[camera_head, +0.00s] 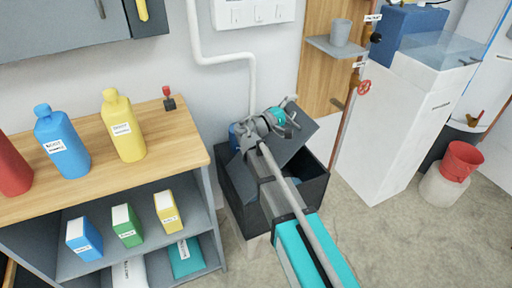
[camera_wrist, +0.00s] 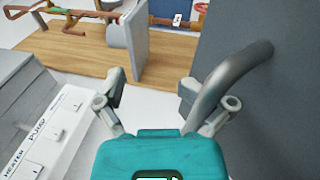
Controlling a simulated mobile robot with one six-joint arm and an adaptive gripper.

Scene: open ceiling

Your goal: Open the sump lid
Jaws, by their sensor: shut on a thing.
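The sump (camera_head: 238,196) is a dark grey open-topped box on the floor between the wooden-topped bench and a white cabinet. Its grey lid (camera_head: 296,143) is tilted up steeply, and part of the dark inside shows below it. In the wrist view the lid (camera_wrist: 275,110) fills the right side, with a thick curved grey handle (camera_wrist: 237,75) on it. My gripper (camera_head: 280,122) is at the lid's upper part, and its fingers (camera_wrist: 152,95) are on the handle. The exact finger contact is hard to see. My arm hides part of the box.
The bench (camera_head: 150,145) at left holds several bottles and boxes. A white cabinet (camera_head: 385,140) stands at right, with a red bucket (camera_head: 462,160) beyond it. A white pipe (camera_head: 215,60) runs down the wall behind the sump. Floor at lower right is clear.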

